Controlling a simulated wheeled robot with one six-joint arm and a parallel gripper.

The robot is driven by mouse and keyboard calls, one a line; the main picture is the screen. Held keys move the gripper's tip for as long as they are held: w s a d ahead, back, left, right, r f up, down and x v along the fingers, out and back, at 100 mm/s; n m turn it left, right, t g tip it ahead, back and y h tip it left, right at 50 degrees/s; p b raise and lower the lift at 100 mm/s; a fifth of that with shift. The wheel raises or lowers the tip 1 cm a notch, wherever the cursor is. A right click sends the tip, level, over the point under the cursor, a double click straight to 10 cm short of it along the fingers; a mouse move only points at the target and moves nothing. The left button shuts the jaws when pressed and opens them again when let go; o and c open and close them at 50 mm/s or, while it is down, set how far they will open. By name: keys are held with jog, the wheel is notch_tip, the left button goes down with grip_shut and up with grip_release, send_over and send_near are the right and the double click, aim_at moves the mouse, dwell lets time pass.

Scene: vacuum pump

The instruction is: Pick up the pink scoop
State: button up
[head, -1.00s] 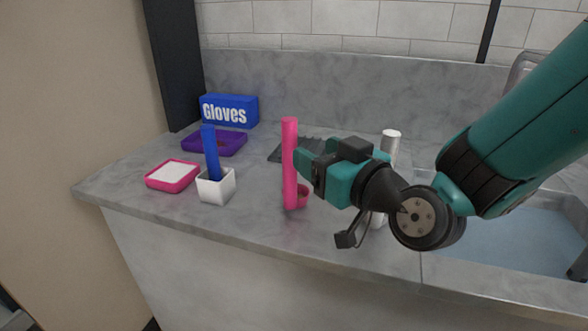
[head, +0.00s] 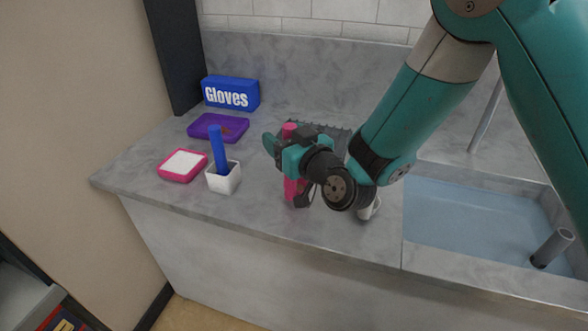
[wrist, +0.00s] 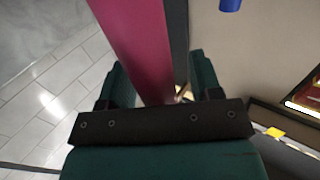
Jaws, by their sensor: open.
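The pink scoop (head: 291,188) stands upright on the grey counter in the head view, its middle covered by my gripper. Its handle top shows just above the gripper. My gripper (head: 284,146) is at the upper part of the handle, with one teal finger showing to its left. In the wrist view the pink handle (wrist: 139,40) runs between the two teal fingers of my gripper (wrist: 157,75). The fingers are apart, with a gap to the handle on the left; contact on the right is unclear.
A white holder (head: 223,180) with a blue stick (head: 219,150), a pink tray (head: 181,175), a purple tray (head: 202,132) and a blue gloves box (head: 231,93) stand left. A sink (head: 470,222) is right. A pale object (head: 370,209) is partly hidden beside my arm.

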jog(key=shift+w, duration=0.1)
grip_shut()
dwell(0.3)
